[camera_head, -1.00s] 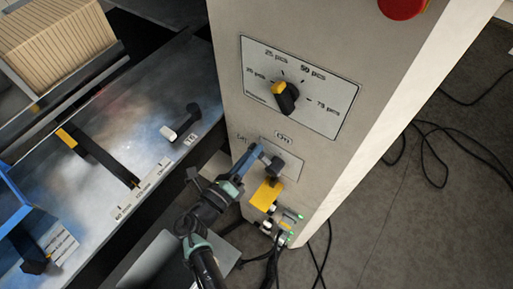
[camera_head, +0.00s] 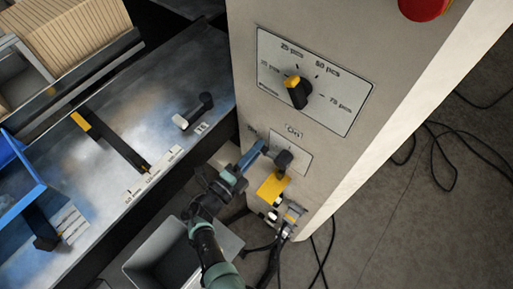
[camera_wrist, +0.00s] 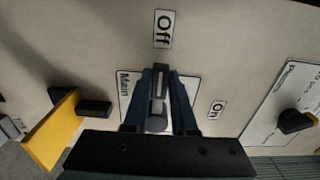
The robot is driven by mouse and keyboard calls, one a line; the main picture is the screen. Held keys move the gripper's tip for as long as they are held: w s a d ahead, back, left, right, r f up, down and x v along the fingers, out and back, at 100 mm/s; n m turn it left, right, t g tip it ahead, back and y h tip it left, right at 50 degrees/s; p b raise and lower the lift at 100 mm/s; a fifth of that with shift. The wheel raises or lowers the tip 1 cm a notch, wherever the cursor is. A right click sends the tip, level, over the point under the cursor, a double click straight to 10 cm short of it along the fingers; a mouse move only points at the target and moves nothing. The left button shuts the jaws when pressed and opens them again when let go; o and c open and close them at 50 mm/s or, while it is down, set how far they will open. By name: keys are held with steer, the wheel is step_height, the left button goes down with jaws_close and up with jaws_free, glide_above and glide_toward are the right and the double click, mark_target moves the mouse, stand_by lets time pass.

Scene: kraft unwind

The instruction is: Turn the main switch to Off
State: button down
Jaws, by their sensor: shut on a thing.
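The main switch (camera_wrist: 158,100) is a dark, narrow handle on a pale plate marked Main (camera_wrist: 124,85). In the wrist view its handle points at the Off label (camera_wrist: 163,28), and the On label (camera_wrist: 216,109) lies off to the right. My gripper (camera_wrist: 160,85) is shut on the handle, one finger on each side. In the head view my gripper (camera_head: 262,154) reaches the panel from the lower left, hiding much of the switch. The On label (camera_head: 293,131) shows above the plate.
A yellow plate (camera_head: 273,187) sticks out just below the switch. A black-and-yellow selector knob (camera_head: 297,92) on a dial plate is above, and a red button (camera_head: 424,7) is higher. Plugs and cables (camera_head: 290,217) are below. A metal table (camera_head: 110,200) is left.

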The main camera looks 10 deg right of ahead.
steer(key=shift+s+f, duration=0.1)
stand_by(0.4)
steer(key=c, duration=0.7)
jaws_free()
steer(key=shift+a, duration=0.1)
steer(key=v, duration=1.2)
steer(key=shift+s+a, duration=0.25)
steer(key=shift+s, duration=0.05)
